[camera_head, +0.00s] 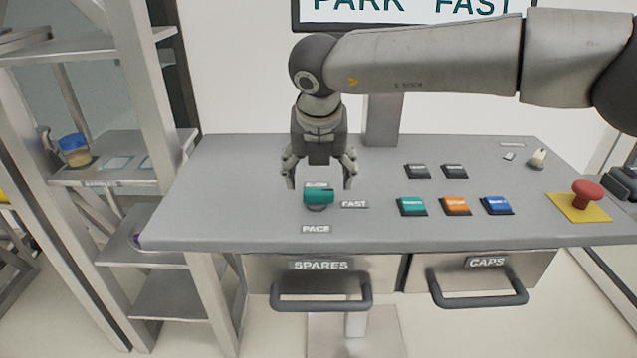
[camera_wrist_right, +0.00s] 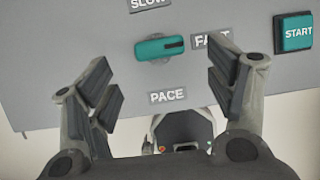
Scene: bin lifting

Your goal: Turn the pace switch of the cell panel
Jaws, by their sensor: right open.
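The pace switch (camera_head: 318,196) is a teal knob on the grey cell panel (camera_head: 240,190), with a SLOW label behind it, a FAST label (camera_head: 354,204) to its right and a PACE label (camera_head: 316,229) in front. In the right wrist view the knob (camera_wrist_right: 160,48) lies crosswise, with its dark-marked end toward the FAST label (camera_wrist_right: 212,40). My right gripper (camera_head: 319,182) points down over the switch, open and empty, its fingers apart on either side. It also shows open in the right wrist view (camera_wrist_right: 165,90), the knob lying beyond the fingertips.
Right of the switch are teal START (camera_head: 411,206), orange (camera_head: 456,205) and blue (camera_head: 497,205) buttons, two dark buttons behind, and a red mushroom button (camera_head: 587,194). A sign (camera_head: 410,14) reads PARK FAST. Drawers SPARES (camera_head: 321,266) and CAPS (camera_head: 487,263) are below; a shelf (camera_head: 120,160) stands left.

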